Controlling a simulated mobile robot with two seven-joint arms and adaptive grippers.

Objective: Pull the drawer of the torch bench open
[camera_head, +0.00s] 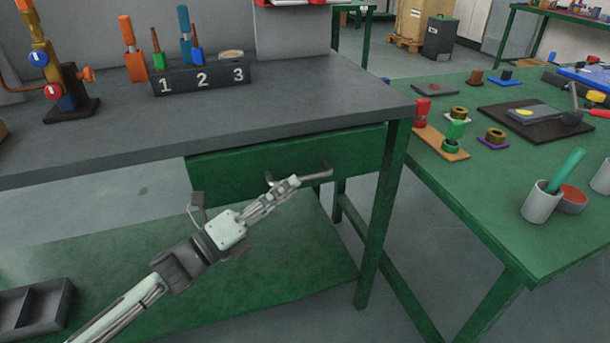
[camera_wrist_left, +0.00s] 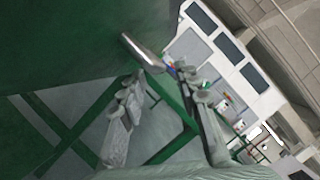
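The torch bench has a grey top (camera_head: 300,105) and a green drawer front (camera_head: 235,172) just below it, which looks shut. A grey metal handle (camera_head: 318,174) sticks out from the drawer front. It shows as a bright bar in the left wrist view (camera_wrist_left: 143,52). My left gripper (camera_head: 284,186) points at the handle from the lower left. In the left wrist view its two fingers (camera_wrist_left: 160,77) are spread apart, with the handle's near end just ahead of the tips. Whether they touch it cannot be told. My right gripper is not in view.
A green side table (camera_head: 480,215) with several small parts and a grey cup (camera_head: 541,203) stands at the right. The bench's green leg (camera_head: 382,215) is right of the handle. A green lower shelf (camera_head: 300,260) lies below. A numbered tool block (camera_head: 200,79) stands on top.

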